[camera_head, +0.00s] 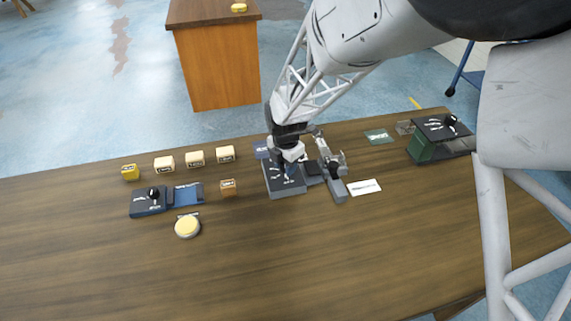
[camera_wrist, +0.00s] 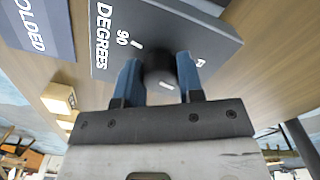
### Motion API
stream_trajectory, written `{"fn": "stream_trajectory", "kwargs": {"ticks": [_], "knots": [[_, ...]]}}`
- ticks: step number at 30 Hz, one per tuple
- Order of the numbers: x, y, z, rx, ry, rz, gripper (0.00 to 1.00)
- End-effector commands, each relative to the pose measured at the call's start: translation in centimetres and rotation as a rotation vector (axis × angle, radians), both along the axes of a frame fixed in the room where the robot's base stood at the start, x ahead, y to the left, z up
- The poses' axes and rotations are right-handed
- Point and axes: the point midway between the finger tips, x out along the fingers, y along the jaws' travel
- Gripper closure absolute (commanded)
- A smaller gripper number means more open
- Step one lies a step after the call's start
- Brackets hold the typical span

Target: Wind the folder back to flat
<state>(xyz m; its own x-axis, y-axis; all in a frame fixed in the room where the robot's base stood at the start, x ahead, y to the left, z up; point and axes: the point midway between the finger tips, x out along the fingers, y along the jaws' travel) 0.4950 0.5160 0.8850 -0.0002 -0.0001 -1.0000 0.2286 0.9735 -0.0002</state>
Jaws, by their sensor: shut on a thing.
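The folder is a dark grey box (camera_head: 290,188) on the table, under my gripper in the head view. In the wrist view its top face (camera_wrist: 212,36) carries the words "DEGREES" and "90" beside a round dark knob (camera_wrist: 160,66). My gripper (camera_wrist: 159,76) has its two blue fingers on either side of this knob and is shut on it. In the head view my gripper (camera_head: 289,170) comes down from above and hides the knob. A grey-blue plate ending in "OLDED" (camera_wrist: 42,28) lies beside the box. The knob's exact setting cannot be read.
A metal mechanism (camera_head: 327,155) stands just right of the folder, with a white card (camera_head: 364,187) beyond. A black-knobbed blue box (camera_head: 149,203), a round yellow-topped item (camera_head: 187,226) and several small blocks (camera_head: 195,157) lie left. The front table is clear.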

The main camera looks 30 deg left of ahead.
Motion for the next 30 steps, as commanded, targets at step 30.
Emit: {"fn": "stream_trajectory", "kwargs": {"ticks": [30], "knots": [[0.02,0.05,0.10,0.001,-0.001,0.247,0.51]]}}
